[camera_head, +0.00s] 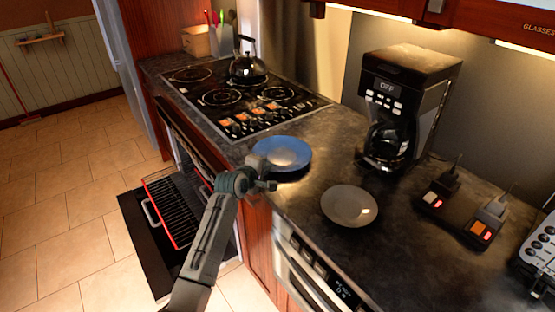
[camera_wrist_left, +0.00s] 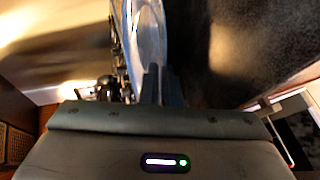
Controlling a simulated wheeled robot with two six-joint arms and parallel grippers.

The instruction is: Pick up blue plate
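The blue plate (camera_head: 299,147), with a pale centre, is at the front edge of the dark counter, between the stovetop and a grey plate. A dark shadow shows under its near rim. My left gripper (camera_head: 270,180) is at the plate's near rim. In the left wrist view the plate (camera_wrist_left: 151,35) appears almost edge-on. The fingers of my left gripper (camera_wrist_left: 158,85) are close together there, and appear shut on the rim. The exact contact is small and partly hidden. My right gripper is not in view.
The grey plate (camera_head: 349,205) lies to the right on the counter. A coffee maker (camera_head: 405,100) stands behind it. A kettle (camera_head: 248,68) sits on the stovetop (camera_head: 240,97). An open oven door (camera_head: 150,245) with a rack sticks out below the counter at left.

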